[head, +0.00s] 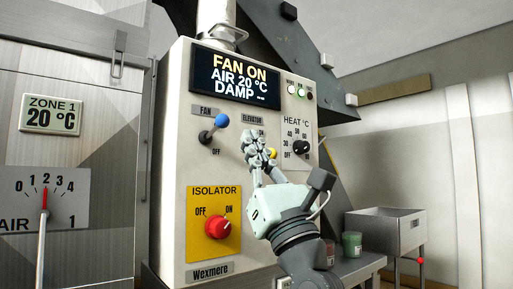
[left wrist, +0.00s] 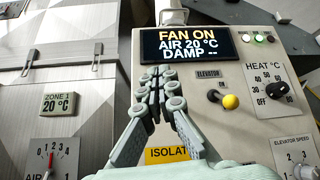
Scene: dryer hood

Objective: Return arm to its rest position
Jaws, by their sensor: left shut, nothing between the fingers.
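My left gripper (head: 254,140) is shut and empty in front of the control panel (head: 170,165), fingers pointing up. It also shows shut in the left wrist view (left wrist: 160,80). In the head view it overlaps the elevator lever, whose yellow knob (head: 272,153) shows beside the fingers. In the left wrist view that yellow knob (left wrist: 230,102) stands clear, right of the fingers. The fan lever with its blue knob (head: 221,120) tilts up and right, left of the fingers; it is hidden in the wrist view. The display (head: 237,76) reads FAN ON, AIR 20 °C, DAMP. My right gripper is out of view.
The red isolator knob (head: 217,227) sits on a yellow plate below the levers. The black heat knob (head: 300,147) is at the panel's right. A red pointer gauge (head: 44,198) is far left. A metal sink (head: 385,229) and a green jar (head: 351,244) stand right.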

